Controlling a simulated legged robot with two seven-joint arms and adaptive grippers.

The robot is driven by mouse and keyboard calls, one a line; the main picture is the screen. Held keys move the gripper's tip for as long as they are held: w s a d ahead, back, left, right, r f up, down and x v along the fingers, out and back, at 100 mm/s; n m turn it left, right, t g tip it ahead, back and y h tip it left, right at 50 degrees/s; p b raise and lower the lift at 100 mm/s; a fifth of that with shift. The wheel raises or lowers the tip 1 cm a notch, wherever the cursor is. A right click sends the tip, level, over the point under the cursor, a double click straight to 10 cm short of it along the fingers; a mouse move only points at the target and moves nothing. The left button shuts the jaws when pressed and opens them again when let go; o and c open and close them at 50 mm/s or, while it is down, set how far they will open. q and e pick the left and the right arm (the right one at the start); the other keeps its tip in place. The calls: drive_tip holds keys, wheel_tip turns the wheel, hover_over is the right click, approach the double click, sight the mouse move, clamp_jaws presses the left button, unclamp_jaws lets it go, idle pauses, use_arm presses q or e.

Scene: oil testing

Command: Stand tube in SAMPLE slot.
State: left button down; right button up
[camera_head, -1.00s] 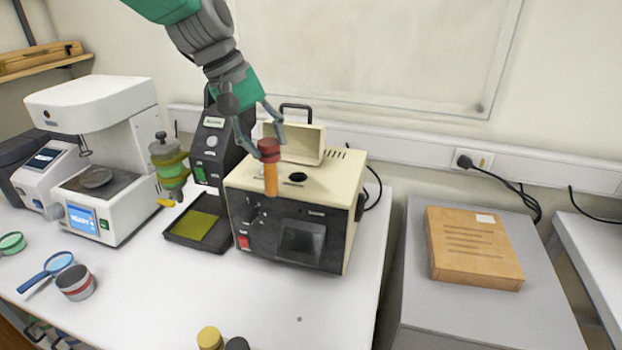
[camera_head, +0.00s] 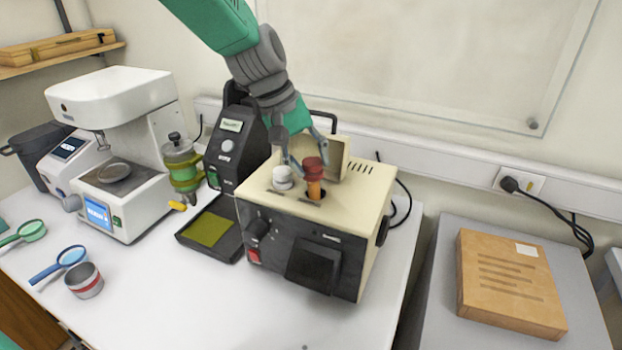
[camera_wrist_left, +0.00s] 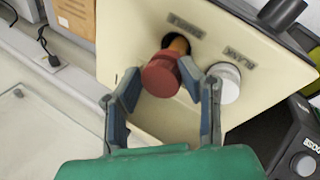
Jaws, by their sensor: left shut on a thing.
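The tube (camera_head: 314,188) has an orange body and a red cap. It stands upright at the dark SAMPLE slot (camera_head: 322,196) in the cream top of the tester box (camera_head: 365,198). Its lower end appears to be in the slot mouth; how deep is hidden. My left gripper (camera_head: 308,170) is shut on the tube near its red cap. In the left wrist view the fingers (camera_wrist_left: 160,80) sit on either side of the red cap (camera_wrist_left: 160,76), beside the slot's label (camera_wrist_left: 185,24). My right gripper is not in view.
A white-capped tube (camera_head: 282,178) stands in the neighbouring BLANK slot. The open cream lid (camera_head: 338,152) is behind the slots. A black instrument (camera_head: 228,145) stands to the left. A cardboard box (camera_head: 510,280) lies on the right grey surface.

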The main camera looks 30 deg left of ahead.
use_arm(q)
drive_tip(key=x, duration=0.3)
drive_tip(key=shift+s, duration=0.35)
drive_tip(key=shift+w+f, duration=0.15)
drive_tip(key=shift+f, duration=0.3)
drive_tip(key=c, duration=1.1)
unclamp_jaws()
drive_tip(key=shift+a, duration=0.15)
drive_tip(key=shift+o, duration=0.2)
drive_tip(key=shift+a, duration=0.15)
drive_tip(key=shift+r, duration=0.1)
drive_tip(key=shift+r, duration=0.3)
drive_tip(key=v, duration=1.1)
drive_tip(key=shift+s+b, duration=0.25)
drive_tip(key=shift+b, duration=0.05)
